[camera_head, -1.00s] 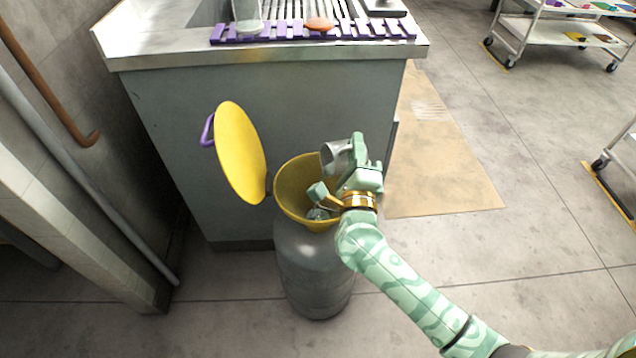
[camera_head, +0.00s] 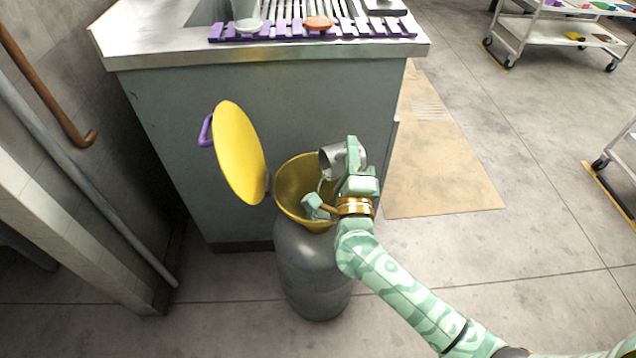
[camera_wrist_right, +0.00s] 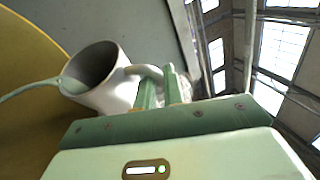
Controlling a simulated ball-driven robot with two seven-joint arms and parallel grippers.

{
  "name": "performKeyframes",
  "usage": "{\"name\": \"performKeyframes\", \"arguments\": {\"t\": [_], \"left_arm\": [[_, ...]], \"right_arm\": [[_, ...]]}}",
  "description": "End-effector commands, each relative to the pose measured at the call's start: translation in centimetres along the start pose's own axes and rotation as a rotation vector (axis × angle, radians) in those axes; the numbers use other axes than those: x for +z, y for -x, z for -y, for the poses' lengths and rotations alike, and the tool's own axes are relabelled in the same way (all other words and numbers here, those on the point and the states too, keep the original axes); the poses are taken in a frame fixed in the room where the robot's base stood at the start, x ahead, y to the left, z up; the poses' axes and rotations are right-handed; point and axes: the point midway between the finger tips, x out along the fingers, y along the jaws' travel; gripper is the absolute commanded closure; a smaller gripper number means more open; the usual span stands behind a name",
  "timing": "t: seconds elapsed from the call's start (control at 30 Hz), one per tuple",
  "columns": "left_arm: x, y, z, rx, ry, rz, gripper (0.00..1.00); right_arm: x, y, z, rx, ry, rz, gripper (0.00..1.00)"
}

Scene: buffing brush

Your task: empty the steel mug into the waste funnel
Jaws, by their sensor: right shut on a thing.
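The steel mug (camera_head: 330,162) is tipped over the right side of the yellow waste funnel (camera_head: 293,183), its mouth toward the left. In the wrist view the mug (camera_wrist_right: 112,92) shows its dark inside, and a thin pale green stream (camera_wrist_right: 30,88) runs from its lip. A faint pale streak shows below the mug in the head view. My right gripper (camera_wrist_right: 165,88) is shut on the mug's handle. My left gripper is not in view. The mug hides part of the funnel's inside.
The funnel sits on a grey drum (camera_head: 314,270). Its round yellow lid (camera_head: 239,152), with a purple handle (camera_head: 206,130), stands open at the left. A grey steel counter (camera_head: 165,140) stands right behind.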

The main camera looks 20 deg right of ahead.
Motion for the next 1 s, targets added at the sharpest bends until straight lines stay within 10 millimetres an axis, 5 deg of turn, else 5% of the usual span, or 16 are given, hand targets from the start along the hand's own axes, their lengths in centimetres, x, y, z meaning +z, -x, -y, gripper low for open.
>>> {"name": "performKeyframes", "arguments": {"t": [1.0], "left_arm": [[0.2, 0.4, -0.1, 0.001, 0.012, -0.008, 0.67]], "right_arm": [[3.7, 1.2, 0.5, -0.142, 0.357, 0.131, 1.00]]}}
